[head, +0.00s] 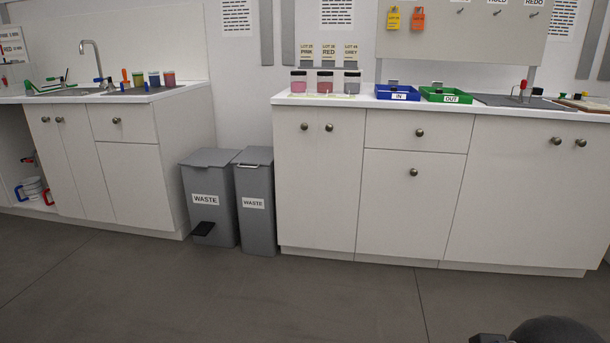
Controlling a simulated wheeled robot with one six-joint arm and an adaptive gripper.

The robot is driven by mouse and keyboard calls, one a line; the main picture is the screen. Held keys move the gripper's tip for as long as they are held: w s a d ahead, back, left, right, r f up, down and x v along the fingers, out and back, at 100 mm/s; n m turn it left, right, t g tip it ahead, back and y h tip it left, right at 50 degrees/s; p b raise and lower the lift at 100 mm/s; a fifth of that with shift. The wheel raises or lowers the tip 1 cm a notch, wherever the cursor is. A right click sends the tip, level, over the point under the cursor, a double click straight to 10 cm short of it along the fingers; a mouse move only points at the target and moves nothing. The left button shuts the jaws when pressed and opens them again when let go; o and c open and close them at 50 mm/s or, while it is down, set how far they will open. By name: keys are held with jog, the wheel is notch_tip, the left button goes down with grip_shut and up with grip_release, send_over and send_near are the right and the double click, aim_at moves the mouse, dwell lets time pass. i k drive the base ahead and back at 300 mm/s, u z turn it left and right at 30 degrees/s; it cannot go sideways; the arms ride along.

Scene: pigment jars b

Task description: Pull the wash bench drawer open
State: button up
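The wash bench (183,92), with a sink and tap (93,60), stands at the left in the head view. Its drawer (123,124) is a pale front with one round dark knob (116,120), under the worktop and above a cupboard door. The drawer front looks flush with the bench, so it is shut. My gripper is not in view. Only a dark rounded part of my own arm shows at the bottom right edge, far from the drawer.
Two grey waste bins (208,178) (256,190) stand between the wash bench and a second bench (320,180). That bench carries jars (325,82), a blue tray (398,93) and a green tray (443,95). The grey floor (200,290) in front is clear.

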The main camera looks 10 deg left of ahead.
aim_at(125, 123)
jog(key=i, duration=0.25)
jog(key=u, duration=1.95)
jog(key=i, duration=3.55)
jog(key=z, duration=0.75)
